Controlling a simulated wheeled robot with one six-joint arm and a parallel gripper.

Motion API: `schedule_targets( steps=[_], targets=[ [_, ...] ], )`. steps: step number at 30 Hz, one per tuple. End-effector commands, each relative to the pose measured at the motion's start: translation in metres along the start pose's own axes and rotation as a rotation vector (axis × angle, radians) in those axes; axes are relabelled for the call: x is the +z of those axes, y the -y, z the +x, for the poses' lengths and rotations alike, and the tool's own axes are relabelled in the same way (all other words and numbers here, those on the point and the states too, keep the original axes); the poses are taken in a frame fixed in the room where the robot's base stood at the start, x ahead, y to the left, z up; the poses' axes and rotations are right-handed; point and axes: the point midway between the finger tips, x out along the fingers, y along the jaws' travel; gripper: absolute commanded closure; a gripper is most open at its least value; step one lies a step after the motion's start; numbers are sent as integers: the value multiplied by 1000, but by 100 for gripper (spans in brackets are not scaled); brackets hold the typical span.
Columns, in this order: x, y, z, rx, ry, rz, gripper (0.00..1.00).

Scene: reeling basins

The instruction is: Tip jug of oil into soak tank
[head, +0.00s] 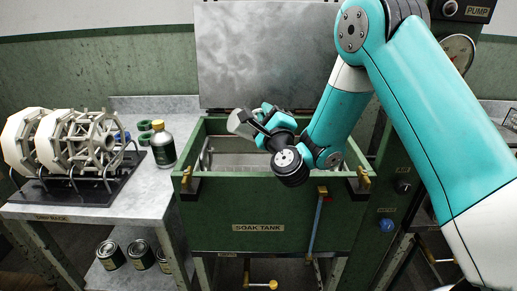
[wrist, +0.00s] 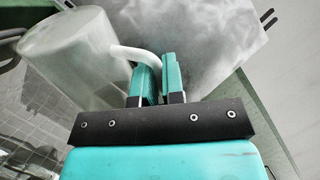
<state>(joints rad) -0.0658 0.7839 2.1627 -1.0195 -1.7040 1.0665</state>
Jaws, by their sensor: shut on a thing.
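The jug (wrist: 75,62) is pale and see-through in the wrist view, with a white handle. My gripper (wrist: 158,80) is shut on that handle. In the head view the jug (head: 240,123) shows as a small pale shape at the tip of my gripper (head: 262,117), over the left part of the soak tank opening. It looks tilted there. No stream of oil is visible, and I cannot tell how much is in the jug. The soak tank (head: 230,212) is a green, labelled box with an open top; my arm hides part of its inside.
A raised metal lid (head: 265,50) stands behind the tank. On the left, a grey bench (head: 150,190) holds a rack of pale reels (head: 75,140), a bottle (head: 162,148) and green-rimmed pots. Tins (head: 110,255) sit on the shelf below. A gauge (head: 458,50) is at the right.

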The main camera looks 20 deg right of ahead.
Motion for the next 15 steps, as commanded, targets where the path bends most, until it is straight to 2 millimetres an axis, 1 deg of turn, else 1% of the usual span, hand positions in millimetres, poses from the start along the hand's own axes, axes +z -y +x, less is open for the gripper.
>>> schedule_targets(
  steps=[10, 15],
  targets=[
    [1, -1, 0, 0, 5, -12, 100],
    [11, -7, -2, -3, 40, -111, 100]
  ],
)
